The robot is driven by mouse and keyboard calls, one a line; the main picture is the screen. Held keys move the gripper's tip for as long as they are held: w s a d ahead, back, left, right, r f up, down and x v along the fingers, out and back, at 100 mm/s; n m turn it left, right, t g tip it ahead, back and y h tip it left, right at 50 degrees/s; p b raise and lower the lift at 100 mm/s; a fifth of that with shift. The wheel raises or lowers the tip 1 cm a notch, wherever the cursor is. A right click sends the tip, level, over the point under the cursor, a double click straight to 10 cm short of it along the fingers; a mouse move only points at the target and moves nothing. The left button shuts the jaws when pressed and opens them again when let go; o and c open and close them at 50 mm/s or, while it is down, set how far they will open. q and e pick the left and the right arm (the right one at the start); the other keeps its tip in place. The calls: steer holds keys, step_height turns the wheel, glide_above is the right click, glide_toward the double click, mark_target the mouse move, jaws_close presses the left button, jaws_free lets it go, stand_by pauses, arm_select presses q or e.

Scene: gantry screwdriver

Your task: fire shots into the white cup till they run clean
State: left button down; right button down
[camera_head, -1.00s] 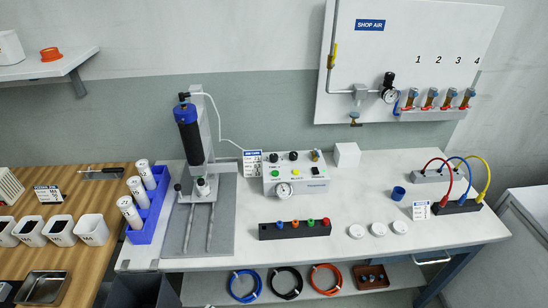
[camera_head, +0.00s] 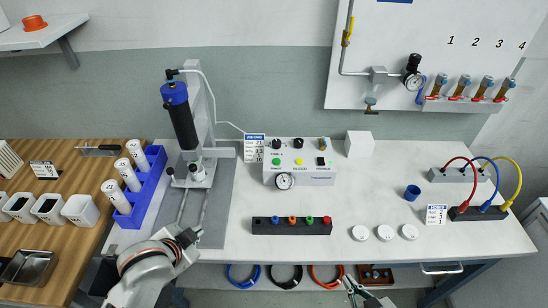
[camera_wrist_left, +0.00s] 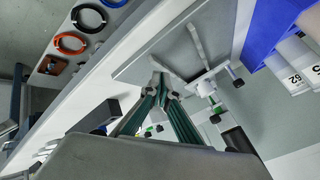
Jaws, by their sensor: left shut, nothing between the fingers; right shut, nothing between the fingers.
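A blue-and-black syringe barrel (camera_head: 183,118) is mounted upright on a stand at the back left of the bench. A small white fitting (camera_head: 197,172) sits below its nozzle; I cannot tell whether this is the white cup. The dispenser control box (camera_head: 299,175) stands right of the stand. My left gripper (camera_wrist_left: 160,84) is shut and empty in the left wrist view, over the grey stand plate (camera_wrist_left: 172,62). In the head view, its arm reaches the plate's front. My right gripper (camera_head: 353,287) is at the bottom edge, its fingers only partly visible.
A black rack (camera_head: 291,226) with coloured nozzles and several white lids (camera_head: 384,232) lie along the front. A blue cup (camera_head: 412,192) and white block (camera_head: 359,144) stand at right. A blue rack (camera_head: 142,190) holds white tubes beside the stand. White bins (camera_head: 82,210) stand far left.

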arm_select(q)
steer(key=w+d+m+h, duration=0.1)
steer(key=w+d, duration=0.1)
steer(key=d, duration=0.1)
steer(key=w+d+r+m+h, duration=0.1)
steer(key=w+d, duration=0.1)
steer(key=d, duration=0.1)
steer(key=w+d+h, duration=0.1)
steer(key=w+d, duration=0.1)
steer(key=d, duration=0.1)
steer(key=shift+d+r+m, duration=0.35)
steer(key=shift+d+m, duration=0.05)
steer(key=w+d+r+m+g+h, duration=0.2)
steer(key=w+d+r+m+h, duration=0.15)
steer(key=w+d, duration=0.5)
steer(key=w+d+r+m+g, duration=0.1)
steer(key=w+d+r+m, duration=0.1)
steer(key=w+r, duration=0.7)
steer(key=shift+w+d+r+m, duration=0.2)
steer(key=shift+w+r+m, duration=0.15)
steer(key=shift+w+m, duration=0.35)
arm_select(e)
steer(key=shift+s+a+f, duration=0.15)
steer(key=shift+s, duration=0.05)
arm_select(q)
steer(key=shift+f+h, duration=0.1)
steer(key=shift+h, duration=0.15)
arm_select(e)
steer(key=shift+s+f, duration=0.1)
steer(key=shift+f, duration=0.15)
